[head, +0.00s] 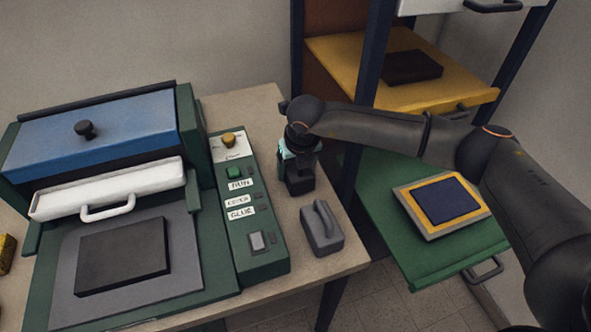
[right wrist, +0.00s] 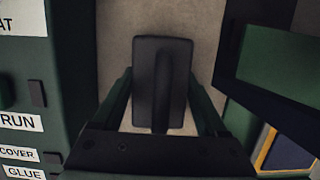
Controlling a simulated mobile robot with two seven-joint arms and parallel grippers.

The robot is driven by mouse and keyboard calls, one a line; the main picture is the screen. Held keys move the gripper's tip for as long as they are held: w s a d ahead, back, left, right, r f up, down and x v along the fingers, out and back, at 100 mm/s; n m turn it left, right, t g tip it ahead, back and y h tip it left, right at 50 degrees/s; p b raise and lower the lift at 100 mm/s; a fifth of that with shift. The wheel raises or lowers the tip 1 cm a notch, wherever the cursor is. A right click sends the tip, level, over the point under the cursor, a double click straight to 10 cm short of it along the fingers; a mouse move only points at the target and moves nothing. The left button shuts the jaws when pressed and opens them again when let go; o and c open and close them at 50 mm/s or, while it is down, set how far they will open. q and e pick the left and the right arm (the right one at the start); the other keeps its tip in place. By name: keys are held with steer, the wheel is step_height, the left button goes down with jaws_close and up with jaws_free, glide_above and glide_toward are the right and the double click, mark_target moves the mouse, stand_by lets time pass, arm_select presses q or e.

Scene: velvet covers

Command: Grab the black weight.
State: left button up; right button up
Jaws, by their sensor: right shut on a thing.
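The black weight (head: 299,185) is a dark block at the right side of the table, beyond the grey weight. My right gripper (head: 298,160) comes down over it from above and is shut on it. In the right wrist view the black weight (right wrist: 161,70) lies between the two fingers, its handle ridge running toward the gripper (right wrist: 162,112). The gripper partly hides its top in the head view. I cannot tell whether it touches the table. My left gripper is not in view.
A grey weight (head: 322,230) with a handle stands close in front. A green control panel (head: 247,215) is left of the weights, beside a press with a dark block (head: 123,255). At right, a green drawer (head: 400,262) holds a framed blue panel (head: 446,200); a dark post stands close.

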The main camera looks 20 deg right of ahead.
jaws_close()
steer(key=shift+w+r, duration=0.2)
steer(key=shift+r, duration=0.1)
